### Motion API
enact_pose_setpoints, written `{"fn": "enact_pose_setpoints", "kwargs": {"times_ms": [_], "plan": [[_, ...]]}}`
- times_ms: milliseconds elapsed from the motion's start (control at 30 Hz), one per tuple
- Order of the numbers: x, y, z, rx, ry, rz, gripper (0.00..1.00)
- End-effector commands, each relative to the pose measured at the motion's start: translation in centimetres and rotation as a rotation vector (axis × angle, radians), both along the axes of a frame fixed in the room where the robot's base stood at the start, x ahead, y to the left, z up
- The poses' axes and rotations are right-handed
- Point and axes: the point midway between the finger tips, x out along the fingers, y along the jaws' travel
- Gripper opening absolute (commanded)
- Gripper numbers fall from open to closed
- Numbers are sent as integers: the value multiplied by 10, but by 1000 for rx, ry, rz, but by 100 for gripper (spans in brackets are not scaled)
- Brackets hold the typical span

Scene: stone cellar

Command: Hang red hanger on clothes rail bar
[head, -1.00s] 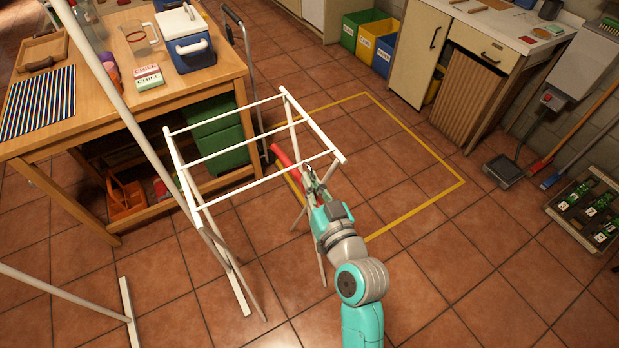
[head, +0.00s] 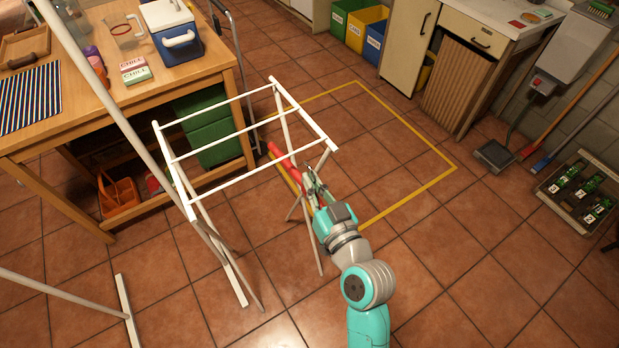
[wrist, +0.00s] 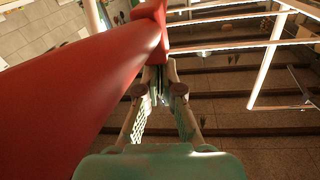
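The red hanger (head: 283,160) is at my gripper (head: 312,184), beside the right end of the white drying rack in the head view. In the wrist view the red hanger (wrist: 85,85) fills the left side, and the fingertips of my gripper (wrist: 160,72) close on a red part of it. Its far end and hook are not clear. The rail's top bar is not clearly in view.
The white drying rack (head: 230,131) stands between my arm and the wooden table (head: 105,100). A yellow floor outline (head: 410,200) lies behind my gripper. A crate of bottles (head: 575,195) stands at right. The tiled floor at lower right is clear.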

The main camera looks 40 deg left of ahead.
Motion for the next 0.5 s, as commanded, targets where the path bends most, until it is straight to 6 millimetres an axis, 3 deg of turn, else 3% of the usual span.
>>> {"fn": "enact_pose_setpoints", "kwargs": {"times_ms": [500], "plan": [[-14, -33, -1, 0, 1, -1, 0]]}}
